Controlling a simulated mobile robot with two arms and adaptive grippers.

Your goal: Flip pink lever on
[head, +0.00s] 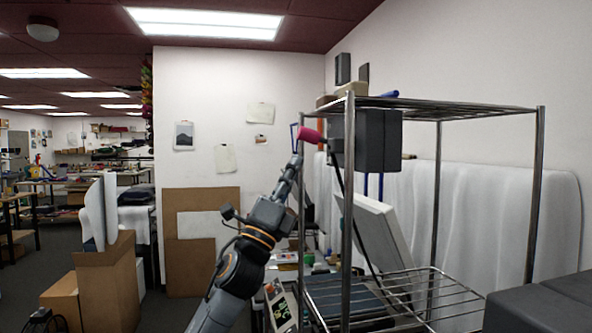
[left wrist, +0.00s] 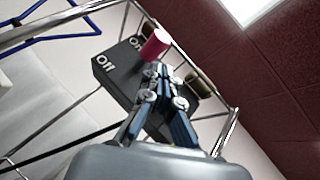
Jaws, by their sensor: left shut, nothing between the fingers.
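The pink lever (head: 310,135) is a short pink cylinder sticking out to the left from a dark grey box (head: 378,140) on the shelf rack. My left gripper (head: 298,158) is shut and empty, pointing up just below the lever. Its fingertips (left wrist: 161,70) overlap the lever's lower end in the left wrist view; I cannot tell whether they touch. My right gripper is out of view.
The metal rack (head: 348,210) has a post right beside my left arm. A white panel (head: 378,235) leans inside it above a wire shelf (head: 440,292). Cardboard boxes (head: 108,280) stand at the left, with open floor near them.

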